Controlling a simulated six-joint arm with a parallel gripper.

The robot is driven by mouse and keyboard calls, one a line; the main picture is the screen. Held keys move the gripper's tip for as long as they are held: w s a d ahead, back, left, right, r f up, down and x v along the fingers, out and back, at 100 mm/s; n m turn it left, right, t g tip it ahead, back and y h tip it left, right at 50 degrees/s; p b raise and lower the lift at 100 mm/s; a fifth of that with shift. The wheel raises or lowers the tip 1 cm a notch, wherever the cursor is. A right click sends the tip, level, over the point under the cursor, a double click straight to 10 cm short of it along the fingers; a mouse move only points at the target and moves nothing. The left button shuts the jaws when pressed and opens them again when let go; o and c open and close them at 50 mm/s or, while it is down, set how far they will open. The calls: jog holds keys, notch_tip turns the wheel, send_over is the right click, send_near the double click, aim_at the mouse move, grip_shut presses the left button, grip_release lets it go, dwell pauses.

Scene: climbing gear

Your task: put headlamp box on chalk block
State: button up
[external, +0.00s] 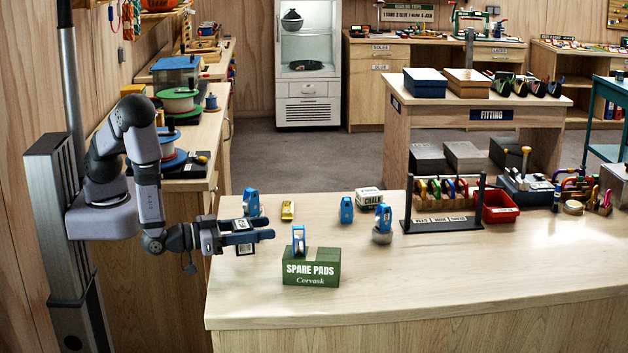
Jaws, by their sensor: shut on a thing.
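My gripper (268,232) reaches in from the left above the near table's left part.
A green SPARE PADS box (312,273) with a blue device (299,240) at it stands in front. Another blue device (347,210) and a blue-topped one (383,222) stand near the chalk block. A yellow item (288,210) lies behind my gripper. The front right is clear.

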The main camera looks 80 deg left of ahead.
notch_tip(320, 180, up, 6)
dwell(0.5)
jog(key=shift+f, duration=0.1)
jog(key=shift+f+p, duration=0.45)
jog(key=shift+f, duration=4.25)
jog(key=shift+f, duration=0.1)
jog(key=shift+f, duration=0.15)
jog(key=o, duration=1.2)
jog(key=shift+o, duration=0.2)
